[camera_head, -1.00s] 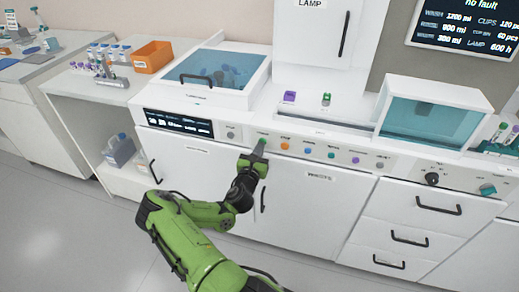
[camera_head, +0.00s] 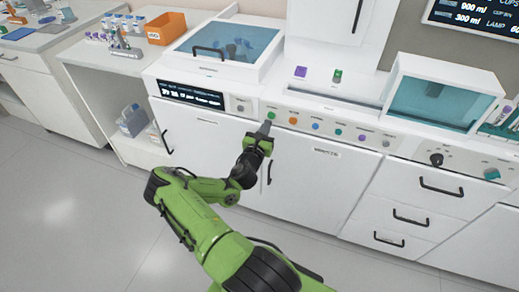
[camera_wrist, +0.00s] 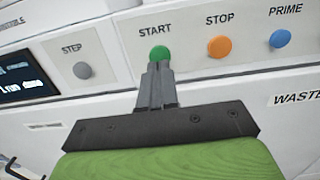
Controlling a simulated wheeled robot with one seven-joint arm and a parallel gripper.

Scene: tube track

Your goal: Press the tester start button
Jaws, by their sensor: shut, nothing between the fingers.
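The green START button (camera_wrist: 159,54) sits on the white front panel in the wrist view, under its START label. It also shows in the head view (camera_head: 271,115) as a small green dot. My gripper (camera_wrist: 157,66) is shut and empty, its fingertips just below and in front of the button, overlapping its lower edge in the picture. In the head view my gripper (camera_head: 265,126) points up at the panel close under the button. I cannot tell whether the tips touch the button.
The grey STEP button (camera_wrist: 82,70) is left of START. The orange STOP button (camera_wrist: 220,46) and blue PRIME button (camera_wrist: 280,38) are to its right. A dark display (camera_head: 191,94) is at the panel's left. A cabinet door handle (camera_head: 269,172) is below.

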